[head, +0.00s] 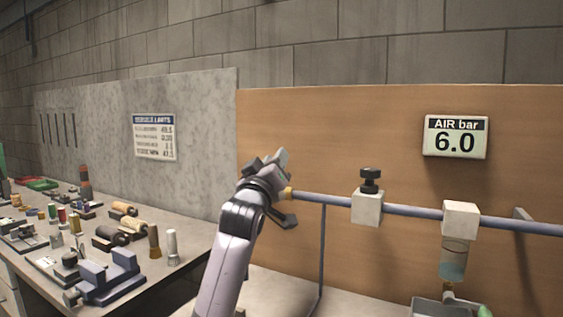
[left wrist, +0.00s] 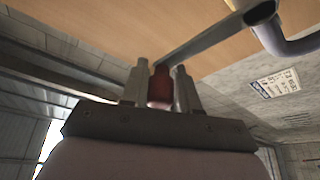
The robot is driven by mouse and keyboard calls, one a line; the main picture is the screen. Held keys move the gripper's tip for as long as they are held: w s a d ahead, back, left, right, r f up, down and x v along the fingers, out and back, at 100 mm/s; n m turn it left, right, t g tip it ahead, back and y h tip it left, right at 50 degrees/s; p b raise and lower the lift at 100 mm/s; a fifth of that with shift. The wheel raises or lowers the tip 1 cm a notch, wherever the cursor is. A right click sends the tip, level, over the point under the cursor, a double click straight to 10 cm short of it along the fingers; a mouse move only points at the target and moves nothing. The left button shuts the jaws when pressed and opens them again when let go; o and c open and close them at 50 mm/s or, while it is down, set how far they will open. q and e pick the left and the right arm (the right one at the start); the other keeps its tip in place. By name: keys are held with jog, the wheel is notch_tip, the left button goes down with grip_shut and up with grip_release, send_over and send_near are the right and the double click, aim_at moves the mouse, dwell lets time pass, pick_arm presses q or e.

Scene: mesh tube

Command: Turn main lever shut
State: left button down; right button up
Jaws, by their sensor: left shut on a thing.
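My left gripper (head: 270,172) is at the left end of the blue-grey air pipe (head: 335,200), in front of the brown board. In the left wrist view its two grey fingers (left wrist: 160,90) are shut on a red grip (left wrist: 159,86). A flat grey bar, the main lever (left wrist: 205,36), runs from this grip up and right toward the curved pipe. In the head view my gripper and wrist hide the lever, and its exact angle cannot be told there. The AIR bar display (head: 455,137) reads 6.0. My right gripper is not in view.
A white block with a black knob (head: 369,200) and a white block with a clear bowl (head: 457,240) sit on the pipe to the right. A workbench (head: 190,245) with a blue vise and many small parts stands at left. A limits sign (head: 154,137) hangs behind.

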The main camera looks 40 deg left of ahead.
pick_arm(q)
jog(key=shift+s+a+r+n+g+y, duration=0.15)
jog(key=shift+a+n, duration=0.1)
jog(key=shift+n, duration=0.2)
jog(key=shift+s+a+n+g+y, duration=0.15)
jog(key=shift+a+n, duration=0.1)
jog(key=shift+n, duration=0.2)
jog(key=shift+w, duration=0.1)
jog(key=c, duration=0.9)
grip_release()
jog(key=shift+s+d+f, duration=0.25)
jog(key=shift+s+f, duration=0.1)
jog(key=b+v, duration=0.1)
jog(key=v, duration=0.5)
jog(key=shift+s+r, duration=0.1)
